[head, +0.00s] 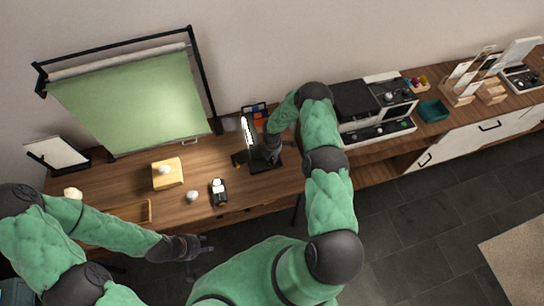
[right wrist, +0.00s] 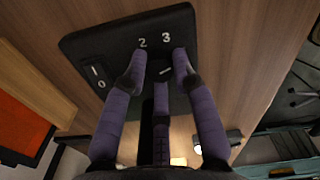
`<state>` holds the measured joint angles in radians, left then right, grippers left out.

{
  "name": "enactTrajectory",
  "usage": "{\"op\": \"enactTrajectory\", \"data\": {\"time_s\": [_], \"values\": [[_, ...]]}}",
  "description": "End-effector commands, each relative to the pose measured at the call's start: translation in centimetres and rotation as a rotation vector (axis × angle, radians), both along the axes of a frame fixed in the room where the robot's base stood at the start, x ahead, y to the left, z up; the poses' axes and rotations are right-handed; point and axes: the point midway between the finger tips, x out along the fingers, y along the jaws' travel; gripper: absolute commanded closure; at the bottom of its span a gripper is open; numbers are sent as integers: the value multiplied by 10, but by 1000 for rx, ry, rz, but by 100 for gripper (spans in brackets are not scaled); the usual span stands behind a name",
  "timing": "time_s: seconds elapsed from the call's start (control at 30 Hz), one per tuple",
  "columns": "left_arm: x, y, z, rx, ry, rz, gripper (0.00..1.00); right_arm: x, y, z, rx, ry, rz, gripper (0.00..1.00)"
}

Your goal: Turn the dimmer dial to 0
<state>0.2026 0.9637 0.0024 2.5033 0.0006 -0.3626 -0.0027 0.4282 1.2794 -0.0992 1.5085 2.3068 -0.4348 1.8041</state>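In the right wrist view, a black panel (right wrist: 105,50) bears the white figures 0 and 1 at its left and 2 and 3 at its top. The dark dial (right wrist: 165,73) shows a short white mark, partly hidden between my fingers. My right gripper (right wrist: 158,68) has its purple fingers at either side of the dial, tips apart; I cannot tell whether they touch it. In the head view, my right gripper (head: 272,150) is beside a lit white bar lamp (head: 247,131) on the table (head: 135,180). My left gripper (head: 205,244) is open and empty in front of the table.
A wooden block (head: 167,174), a small white knob (head: 192,196) and a black-and-white device (head: 219,191) are on the table left of the lamp. A green screen (head: 135,103) stands behind. A coffee machine (head: 375,105) stands to the right.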

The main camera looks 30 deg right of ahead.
Motion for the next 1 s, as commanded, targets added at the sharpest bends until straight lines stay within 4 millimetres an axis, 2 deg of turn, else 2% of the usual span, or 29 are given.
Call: {"op": "enactTrajectory", "data": {"time_s": [0.47, 1.0], "values": [[0, 0, -4, 0, 0, 0, 60, 0, 0, -1, 0, 0, 73, 100], [0, 0, -19, 0, 0, 0, 60, 0, 0, -1, 0, -1, 527, 100]]}}
